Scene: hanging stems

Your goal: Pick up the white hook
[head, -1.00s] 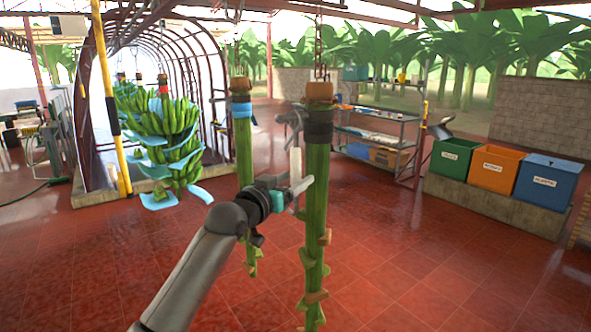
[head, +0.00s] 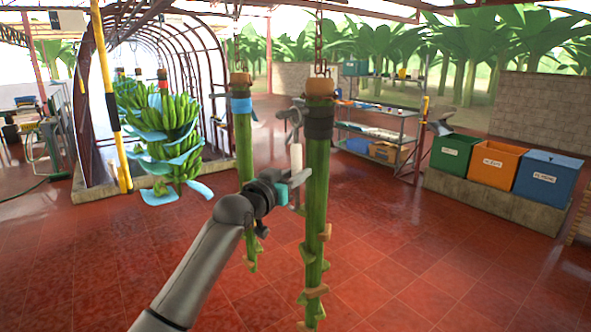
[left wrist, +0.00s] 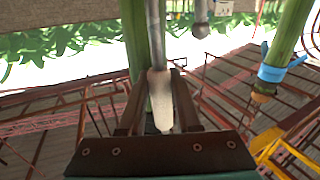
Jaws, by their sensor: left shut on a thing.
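The white hook has a pale handle (head: 296,158) hanging upright beside the upper part of the nearer green stem, with a grey metal rod and curved top above it. My left gripper (head: 296,184) is at the lower part of this handle, just left of the stem. In the left wrist view the handle (left wrist: 160,98) stands between the two dark fingers of the left gripper (left wrist: 159,112), which is shut on it. The grey rod runs up from the handle, in front of a green stem. My right gripper is not in view.
The nearer stem (head: 316,190) with a dark band hangs close to the right of the handle. A second stem (head: 244,140) with a blue band hangs to the left. A banana bunch (head: 168,135) hangs farther left. Open red tiled floor lies around.

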